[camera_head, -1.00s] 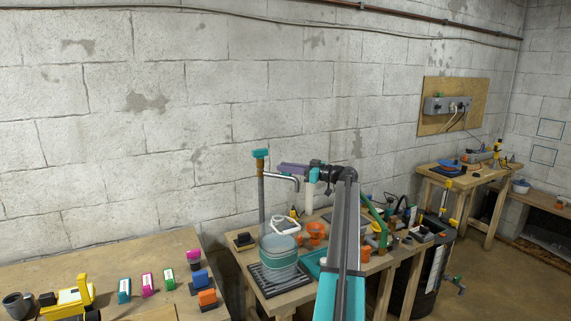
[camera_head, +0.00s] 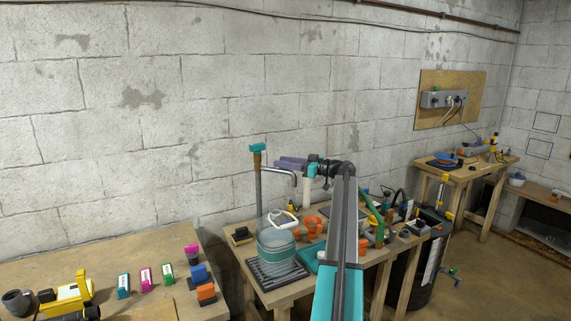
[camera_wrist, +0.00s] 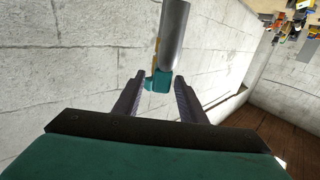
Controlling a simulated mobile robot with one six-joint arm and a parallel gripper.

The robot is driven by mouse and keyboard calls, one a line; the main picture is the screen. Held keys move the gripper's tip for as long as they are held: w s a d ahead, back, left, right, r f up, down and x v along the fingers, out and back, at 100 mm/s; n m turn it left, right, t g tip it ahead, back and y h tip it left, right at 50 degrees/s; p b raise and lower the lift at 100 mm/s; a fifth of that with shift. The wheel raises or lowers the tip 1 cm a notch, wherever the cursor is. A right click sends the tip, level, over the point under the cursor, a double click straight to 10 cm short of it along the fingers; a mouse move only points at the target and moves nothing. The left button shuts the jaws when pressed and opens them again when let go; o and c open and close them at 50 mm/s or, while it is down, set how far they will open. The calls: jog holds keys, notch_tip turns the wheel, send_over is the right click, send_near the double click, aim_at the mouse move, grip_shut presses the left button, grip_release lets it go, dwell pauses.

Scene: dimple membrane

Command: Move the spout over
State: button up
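The spout (camera_head: 281,170) is a bent grey metal pipe on an upright post with a teal cap (camera_head: 257,148), above the front bench. In the wrist view the spout (camera_wrist: 173,38) comes in from the top, with its near end pointing toward me. The teal cap (camera_wrist: 158,82) shows between the fingertips, farther off. My gripper (camera_head: 283,161) is close to the spout, just above its horizontal part in the head view. In the wrist view my gripper (camera_wrist: 159,78) has its two grey fingers apart with nothing held between them. I cannot tell whether a finger touches the spout.
A left table (camera_head: 60,262) holds coloured blocks. The block wall rises behind the post.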

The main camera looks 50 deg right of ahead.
jog(key=b+v, duration=0.3)
jog(key=v, duration=1.1)
jog(key=shift+b, duration=0.3)
